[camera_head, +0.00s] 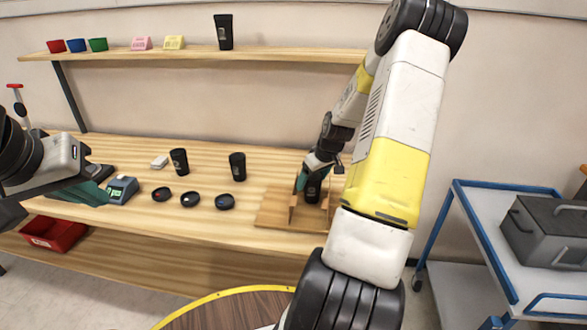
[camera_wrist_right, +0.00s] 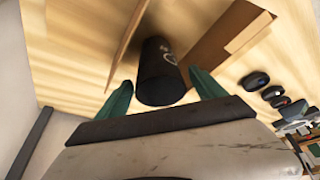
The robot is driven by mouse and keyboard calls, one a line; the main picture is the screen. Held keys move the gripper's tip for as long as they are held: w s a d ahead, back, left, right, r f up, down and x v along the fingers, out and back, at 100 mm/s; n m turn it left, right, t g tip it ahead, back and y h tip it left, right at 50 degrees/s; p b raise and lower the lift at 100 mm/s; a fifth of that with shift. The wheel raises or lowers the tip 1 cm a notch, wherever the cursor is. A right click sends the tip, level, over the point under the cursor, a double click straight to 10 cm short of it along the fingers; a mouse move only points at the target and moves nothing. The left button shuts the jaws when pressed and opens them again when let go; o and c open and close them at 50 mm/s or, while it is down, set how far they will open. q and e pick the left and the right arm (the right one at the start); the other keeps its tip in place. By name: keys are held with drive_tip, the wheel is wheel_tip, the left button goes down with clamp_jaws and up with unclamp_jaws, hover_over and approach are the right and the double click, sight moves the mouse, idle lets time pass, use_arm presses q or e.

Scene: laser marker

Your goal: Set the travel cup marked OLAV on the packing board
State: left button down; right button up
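A black travel cup (camera_head: 313,189) stands on the wooden packing board (camera_head: 272,218), beside its upright pieces. The right wrist view shows this cup (camera_wrist_right: 158,78) with a pale mark on its side; I cannot read a name. My right gripper (camera_head: 313,178) is at the cup. Its green fingers (camera_wrist_right: 163,95) are on both sides of the cup, with visible gaps, so it looks open. Two more black cups, one left (camera_head: 179,161) and one right (camera_head: 237,167), stand on the table with unreadable marks. My left gripper (camera_head: 88,192) is at far left by a blue-grey device; its opening is unclear.
Three dark lids (camera_head: 190,199) lie in front of the cups. The blue-grey device (camera_head: 121,190) stands left. A blue cart (camera_head: 490,230) with a grey case (camera_head: 550,231) is at right.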

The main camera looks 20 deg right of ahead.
drive_tip(key=v, duration=1.2)
drive_tip(key=s+a+r, duration=0.2)
drive_tip(key=a+r, duration=0.4)
drive_tip(key=a, duration=0.1)
drive_tip(key=s+a+r+m+t, duration=0.1)
drive_tip(key=s+a+r, duration=0.4)
drive_tip(key=s+a, duration=0.3)
drive_tip(key=s+a+r+m+y, duration=0.1)
drive_tip(key=s+a+r, duration=0.5)
drive_tip(key=s, duration=0.5)
drive_tip(key=shift+s+a+t, duration=0.25)
drive_tip(key=shift+a+t, duration=0.15)
drive_tip(key=shift+a, duration=0.6)
